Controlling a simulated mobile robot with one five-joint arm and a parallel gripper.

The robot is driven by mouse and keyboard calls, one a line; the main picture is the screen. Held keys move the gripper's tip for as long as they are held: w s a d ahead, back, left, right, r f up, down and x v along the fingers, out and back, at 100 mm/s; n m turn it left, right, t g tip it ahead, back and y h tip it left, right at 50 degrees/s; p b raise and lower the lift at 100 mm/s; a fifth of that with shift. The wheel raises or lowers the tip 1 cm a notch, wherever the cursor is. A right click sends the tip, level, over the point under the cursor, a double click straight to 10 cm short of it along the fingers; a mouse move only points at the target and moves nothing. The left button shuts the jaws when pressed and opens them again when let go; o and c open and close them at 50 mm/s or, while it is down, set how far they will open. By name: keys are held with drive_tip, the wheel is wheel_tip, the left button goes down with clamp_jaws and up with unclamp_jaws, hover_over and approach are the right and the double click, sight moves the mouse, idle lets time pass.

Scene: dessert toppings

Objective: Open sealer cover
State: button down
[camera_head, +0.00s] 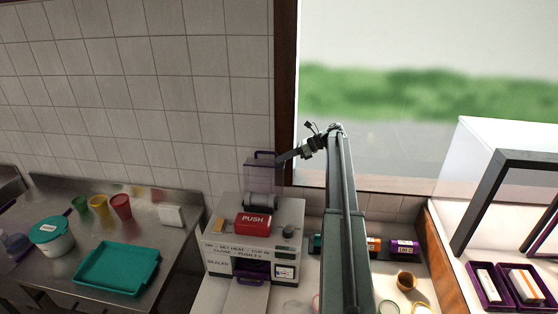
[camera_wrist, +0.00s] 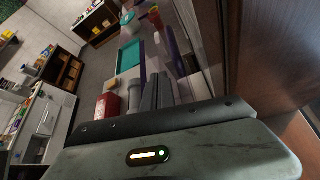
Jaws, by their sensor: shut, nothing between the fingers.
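The sealer (camera_head: 255,238) is a grey box on the counter with a red PUSH block (camera_head: 253,224) on top, which also shows in the wrist view (camera_wrist: 107,105). Its see-through cover (camera_head: 262,181) stands raised, roughly upright, behind the red block, with a purple handle along its top edge. My gripper (camera_head: 281,158) is shut and empty, its tip close to the right side of the cover near the handle. I cannot tell whether they touch. In the wrist view the grey fingers of my gripper (camera_wrist: 158,88) are together beside a purple edge.
A steel table at left holds a teal tray (camera_head: 116,268), a lidded teal tub (camera_head: 51,236) and coloured cups (camera_head: 121,206). Right of the sealer are labelled rolls (camera_head: 402,247) and a brown cup (camera_head: 406,280). The window frame (camera_head: 286,90) rises close behind my gripper.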

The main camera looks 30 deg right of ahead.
drive_tip(key=shift+a, duration=0.15)
drive_tip(key=shift+r, duration=0.1)
drive_tip(key=shift+s+d+r+p, duration=0.1)
drive_tip(key=shift+d+r+p, duration=0.15)
drive_tip(key=shift+d+p, duration=0.1)
drive_tip(key=p+v, duration=0.3)
drive_tip(key=v, duration=0.4)
drive_tip(key=shift+f, duration=0.15)
